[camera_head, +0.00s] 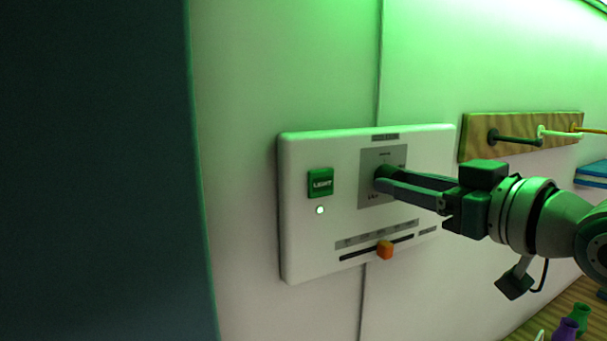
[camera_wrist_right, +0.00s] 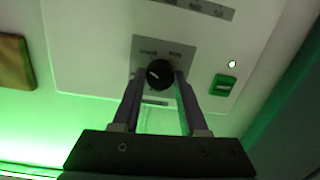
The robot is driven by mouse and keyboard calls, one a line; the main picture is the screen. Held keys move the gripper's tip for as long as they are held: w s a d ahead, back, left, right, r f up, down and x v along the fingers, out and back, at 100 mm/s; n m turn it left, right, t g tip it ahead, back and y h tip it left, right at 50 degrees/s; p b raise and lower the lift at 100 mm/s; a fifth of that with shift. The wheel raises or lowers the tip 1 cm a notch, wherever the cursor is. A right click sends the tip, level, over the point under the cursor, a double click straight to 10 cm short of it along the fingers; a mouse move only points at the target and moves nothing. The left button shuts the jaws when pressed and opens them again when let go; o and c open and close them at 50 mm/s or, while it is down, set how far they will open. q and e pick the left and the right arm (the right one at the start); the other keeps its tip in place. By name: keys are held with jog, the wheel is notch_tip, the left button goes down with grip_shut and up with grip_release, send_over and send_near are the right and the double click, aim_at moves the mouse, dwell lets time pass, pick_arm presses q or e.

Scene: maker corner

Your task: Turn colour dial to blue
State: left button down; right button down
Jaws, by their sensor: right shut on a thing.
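A white control panel (camera_head: 300,240) is mounted on the wall. Its colour dial is a black round knob with a pale pointer line, seen in the right wrist view (camera_wrist_right: 159,74), on a grey square plate (camera_head: 370,165). My right gripper (camera_head: 382,178) reaches in from the right and is shut on the dial, with one finger on each side of it in the right wrist view (camera_wrist_right: 160,85). In the head view the fingers hide most of the dial. The plate's small labels are too small to read. The wall is lit green. My left gripper is not in view.
A green "LIGHT" button (camera_head: 320,183) with a small lit white dot below it sits left of the dial. An orange slider knob (camera_head: 385,250) is on a track below. A wooden peg rail (camera_head: 475,140) hangs at right. A dark surface (camera_head: 95,170) fills the left.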

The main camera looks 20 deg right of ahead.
jog(key=shift+f+m+t+y+b, duration=0.1)
jog(key=shift+m+t+y+b, duration=0.2)
jog(key=shift+m, duration=4.2)
jog(key=shift+f+m+t+y+b, duration=0.1)
jog(key=shift+m+t+b, duration=0.25)
jog(key=shift+m, duration=4.15)
jog(key=shift+c, duration=2.2)
grip_release()
jog(key=shift+r, duration=0.1)
